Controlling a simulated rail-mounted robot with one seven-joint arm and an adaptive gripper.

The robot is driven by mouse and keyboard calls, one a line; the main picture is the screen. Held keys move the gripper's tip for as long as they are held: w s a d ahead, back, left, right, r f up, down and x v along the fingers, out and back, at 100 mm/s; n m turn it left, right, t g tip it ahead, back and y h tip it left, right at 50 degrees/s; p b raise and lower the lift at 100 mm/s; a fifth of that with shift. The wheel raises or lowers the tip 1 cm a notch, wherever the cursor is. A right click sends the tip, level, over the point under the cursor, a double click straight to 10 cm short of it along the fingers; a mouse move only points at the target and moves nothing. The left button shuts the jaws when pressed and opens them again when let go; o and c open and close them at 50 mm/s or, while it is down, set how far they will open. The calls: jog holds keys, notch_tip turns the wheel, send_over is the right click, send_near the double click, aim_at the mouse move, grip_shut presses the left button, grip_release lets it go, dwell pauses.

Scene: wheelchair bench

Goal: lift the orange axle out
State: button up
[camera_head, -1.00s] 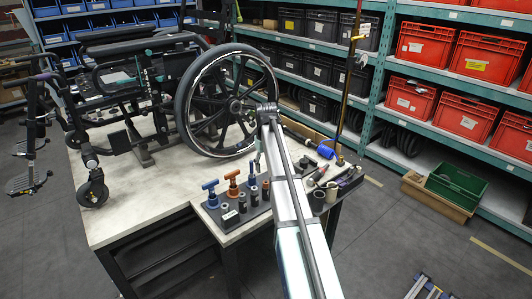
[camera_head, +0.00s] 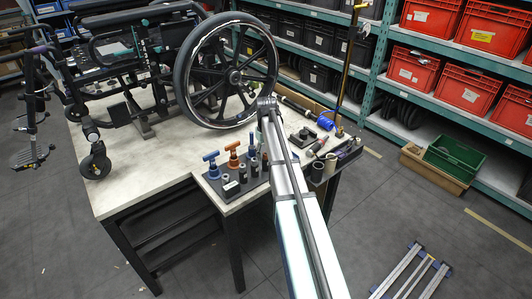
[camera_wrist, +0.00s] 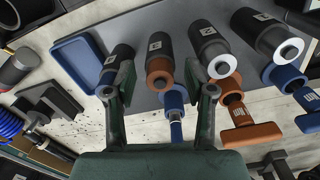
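The orange axle (camera_head: 232,155) has a T-shaped handle and stands upright on the dark holder plate (camera_head: 213,191) at the bench's front corner. In the wrist view an orange T-handle (camera_wrist: 238,118) lies right of my gripper, apart from the fingers. A blue T-handled axle (camera_head: 211,165) stands beside it and also shows in the wrist view (camera_wrist: 305,100). My gripper (camera_wrist: 158,78) is open, with nothing held. Between and beyond its fingertips are a black cylinder with an orange ring (camera_wrist: 158,68) and a slim blue-and-silver piece (camera_wrist: 174,112). In the head view my gripper cannot be made out.
Several black labelled cylinders (camera_wrist: 206,40) crowd the plate close to my fingers. A blue tray (camera_wrist: 77,62) lies at left in the wrist view. The wheelchair (camera_head: 140,60) with its large wheel stands behind on the bench. A blue-tipped rack (camera_head: 412,272) lies on the floor.

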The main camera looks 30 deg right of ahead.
grip_shut()
jog(key=shift+r, duration=0.1)
jog(key=shift+r+p, duration=2.15)
jog(key=shift+r, duration=1.35)
